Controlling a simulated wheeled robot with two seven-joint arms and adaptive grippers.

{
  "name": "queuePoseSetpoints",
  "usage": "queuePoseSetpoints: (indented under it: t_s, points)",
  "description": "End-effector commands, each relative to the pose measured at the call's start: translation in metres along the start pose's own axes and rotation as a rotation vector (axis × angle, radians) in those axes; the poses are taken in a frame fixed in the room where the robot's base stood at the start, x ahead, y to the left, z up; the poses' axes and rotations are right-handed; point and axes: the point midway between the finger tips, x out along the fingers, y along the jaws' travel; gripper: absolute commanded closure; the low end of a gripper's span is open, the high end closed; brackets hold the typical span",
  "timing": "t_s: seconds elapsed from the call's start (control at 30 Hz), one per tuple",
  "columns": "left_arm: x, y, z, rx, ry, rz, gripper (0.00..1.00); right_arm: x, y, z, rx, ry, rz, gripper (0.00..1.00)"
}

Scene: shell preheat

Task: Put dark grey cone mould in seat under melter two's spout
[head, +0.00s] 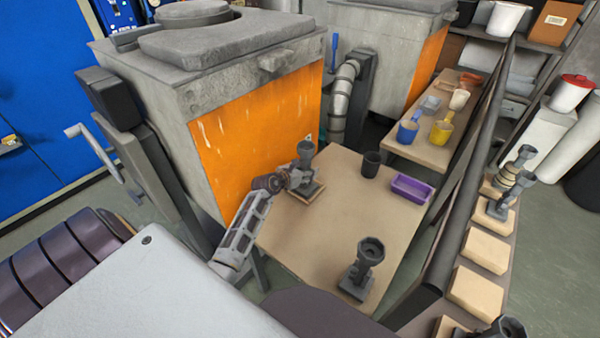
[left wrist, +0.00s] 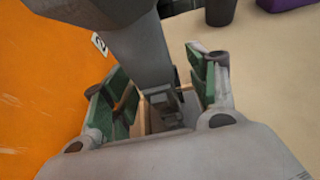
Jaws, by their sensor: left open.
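A dark grey cone mould (head: 305,155) stands upright on a small wooden pad (head: 312,190) at the table's back left corner, beside the orange face of the near melter (head: 245,130). My left gripper (head: 294,180) is at its lower part. In the left wrist view the open fingers (left wrist: 165,92) stand either side of the mould's grey stem (left wrist: 148,60); I cannot tell whether they touch it. A small number tag (left wrist: 99,43) shows on the orange face. A second dark grey mould (head: 364,266) stands upright at the table's front.
A black cup (head: 371,165) and a purple tray (head: 411,188) stand on the table's (head: 340,222) right back part. The table's middle is clear. A dark rail (head: 463,190) runs along the right, with wooden pads (head: 476,290) beyond it.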

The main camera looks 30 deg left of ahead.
Motion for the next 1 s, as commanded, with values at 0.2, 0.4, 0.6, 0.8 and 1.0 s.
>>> queuePoseSetpoints:
  t_s: [0.2,0.4,0.6,0.8,1.0]
  points:
    - [-0.007,0.000,0.002,0.000,0.000,0.000,0.41,-0.001,0.003,-0.002,-0.001,0.004,0.003,0.60]
    - [-0.022,0.000,0.001,0.001,0.000,0.001,0.41,-0.002,0.006,0.006,-0.004,-0.006,0.006,0.60]
    - [-0.041,0.001,0.001,0.001,0.000,0.001,0.41,-0.003,0.011,0.014,-0.006,-0.011,0.010,0.60]
    - [-0.060,0.000,0.002,0.000,0.000,0.000,0.41,-0.004,0.013,0.020,-0.008,-0.016,0.013,0.60]
    - [-0.078,0.000,0.001,0.001,0.001,0.000,0.41,-0.004,0.015,0.018,-0.008,-0.016,0.015,0.60]
